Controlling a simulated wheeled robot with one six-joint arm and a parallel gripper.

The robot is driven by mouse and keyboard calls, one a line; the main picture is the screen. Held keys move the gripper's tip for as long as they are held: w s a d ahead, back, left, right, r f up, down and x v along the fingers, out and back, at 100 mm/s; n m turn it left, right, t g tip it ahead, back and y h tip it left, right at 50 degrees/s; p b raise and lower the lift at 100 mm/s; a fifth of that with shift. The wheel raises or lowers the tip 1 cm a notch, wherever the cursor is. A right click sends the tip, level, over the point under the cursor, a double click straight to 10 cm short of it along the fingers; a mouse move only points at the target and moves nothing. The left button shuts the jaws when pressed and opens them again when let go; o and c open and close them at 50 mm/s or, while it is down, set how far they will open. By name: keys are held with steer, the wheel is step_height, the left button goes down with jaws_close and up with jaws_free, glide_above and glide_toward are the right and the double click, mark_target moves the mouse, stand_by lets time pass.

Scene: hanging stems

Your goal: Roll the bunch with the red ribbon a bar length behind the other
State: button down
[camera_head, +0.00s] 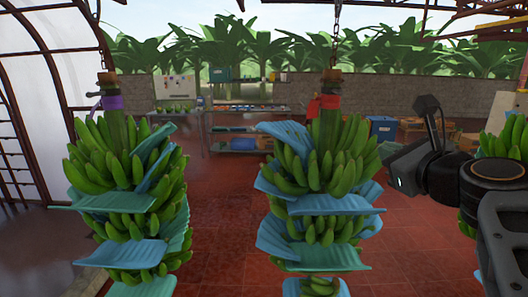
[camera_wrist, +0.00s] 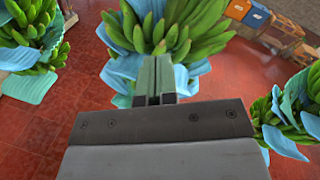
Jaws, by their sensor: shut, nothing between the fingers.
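The bunch with the red ribbon (camera_head: 329,102) hangs from a chain in the middle of the head view, green bananas layered with blue sheets. The other bunch, with a purple ribbon (camera_head: 112,102), hangs to its left, about level with it in the picture, with a clear gap between them. My gripper (camera_wrist: 157,65) is shut and empty, its fingers pointing at a bunch (camera_wrist: 190,25) in the wrist view. In the head view my arm comes in from the right, beside the red-ribbon bunch. I cannot tell whether the fingers touch it.
Another bunch (camera_head: 502,140) hangs at the right edge, partly hidden by my arm; a bunch also shows at lower right in the wrist view (camera_wrist: 285,125). A work table (camera_head: 240,108), a blue bin (camera_head: 382,128) and crates stand behind. The red floor is clear.

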steer(key=s+a+f+n+g+h, duration=0.1)
steer(key=s+a+f+n+g, duration=0.1)
steer(key=f+n, duration=0.7)
steer(key=s+a+f+n+g+h, duration=0.1)
steer(key=s+f+n+g, duration=0.3)
steer(key=f+n, duration=0.6)
steer(key=s+a+f+n+g+h, duration=0.1)
steer(key=s+a+f+n+g, duration=0.2)
steer(key=f+n+g, duration=0.3)
step_height(320, 180, down, 6)
steer(key=a+n, duration=0.1)
steer(key=n, duration=0.3)
steer(key=shift+s, duration=0.4)
